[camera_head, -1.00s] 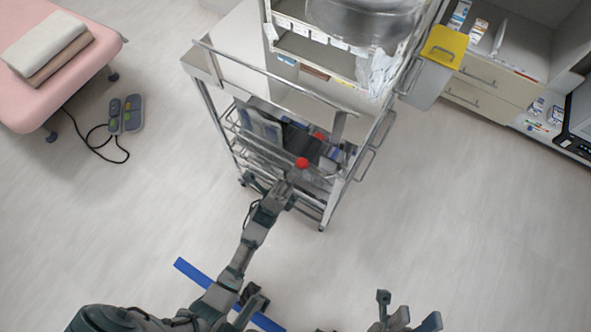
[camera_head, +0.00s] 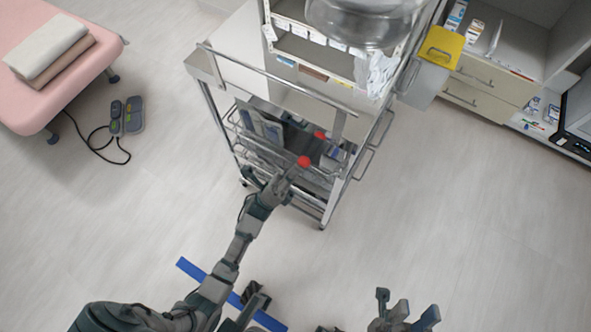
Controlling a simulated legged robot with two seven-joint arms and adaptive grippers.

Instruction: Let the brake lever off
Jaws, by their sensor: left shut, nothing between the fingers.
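A metal trolley (camera_head: 268,98) stands in the middle, with wire baskets below its top. A red knob (camera_head: 304,161) shows at its near side, and a second red knob (camera_head: 319,135) shows a little behind it. I cannot tell for sure which is the brake lever, and any shaft is hidden. My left gripper (camera_head: 289,176) is shut and empty, just below and left of the nearer knob. Whether it touches the knob cannot be told. My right gripper (camera_head: 408,305) is open and empty over the floor at the bottom, away from the trolley.
A pink couch (camera_head: 60,75) with folded towels stands at the left, with a hand control (camera_head: 126,116) and its cable on the floor. A yellow container (camera_head: 441,46) hangs at the trolley's right side. Drawers (camera_head: 480,90) stand at the right.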

